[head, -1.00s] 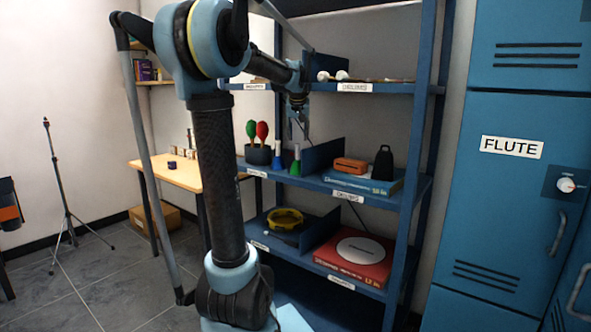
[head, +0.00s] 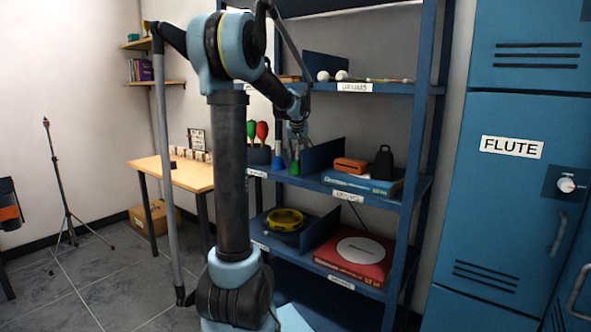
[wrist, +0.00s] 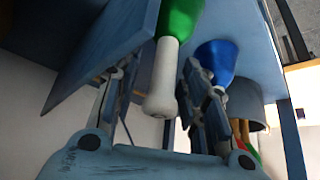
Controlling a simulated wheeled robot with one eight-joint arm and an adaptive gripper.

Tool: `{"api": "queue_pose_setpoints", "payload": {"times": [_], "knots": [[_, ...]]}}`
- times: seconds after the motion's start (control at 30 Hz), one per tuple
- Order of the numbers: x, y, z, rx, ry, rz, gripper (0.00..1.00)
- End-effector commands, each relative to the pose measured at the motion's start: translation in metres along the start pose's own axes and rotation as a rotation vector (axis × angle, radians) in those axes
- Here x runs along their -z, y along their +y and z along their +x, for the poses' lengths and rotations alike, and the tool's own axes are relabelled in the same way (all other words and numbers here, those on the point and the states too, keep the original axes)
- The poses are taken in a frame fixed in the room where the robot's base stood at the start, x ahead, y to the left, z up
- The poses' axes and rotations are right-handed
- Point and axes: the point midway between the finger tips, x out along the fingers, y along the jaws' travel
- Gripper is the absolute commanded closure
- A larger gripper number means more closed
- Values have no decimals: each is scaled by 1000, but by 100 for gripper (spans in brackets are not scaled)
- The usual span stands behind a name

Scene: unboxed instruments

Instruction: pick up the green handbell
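The green handbell (head: 295,168) stands upright on the middle shelf, just left of the upright blue divider. In the wrist view its green body (wrist: 179,17) is at the top and its white handle (wrist: 165,70) points toward my palm. My gripper (wrist: 160,75) is open, with one finger on each side of the handle and gaps visible. In the head view my gripper (head: 297,138) is directly above the bell and hides its handle. A blue handbell (head: 278,163) stands close on the left; it also shows behind my right-hand finger in the wrist view (wrist: 216,60).
The divider (head: 323,155) is close beside the green bell. A cup (head: 258,156) with green and red maracas stands left of the bells. Right of the divider are an orange object (head: 350,165) and a black bell (head: 383,163) on a blue box. The upper shelf (head: 375,89) is overhead.

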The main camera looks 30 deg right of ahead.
Motion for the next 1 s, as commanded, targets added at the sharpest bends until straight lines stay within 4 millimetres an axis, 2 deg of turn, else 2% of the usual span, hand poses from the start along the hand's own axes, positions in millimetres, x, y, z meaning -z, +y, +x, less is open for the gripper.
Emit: {"api": "queue_pose_setpoints", "payload": {"times": [0.1, 0.27, 0.3, 0.47, 0.87, 1.0], "knots": [[0, 0, 7, 0, 0, 0, 60], [0, 0, 7, 0, 0, 0, 60], [0, 0, 6, 0, 0, -1, 65], [0, 0, 6, 0, 0, -1, 100], [0, 0, 6, 0, 0, -1, 100], [5, 0, -1, 0, 0, -1, 100]]}}
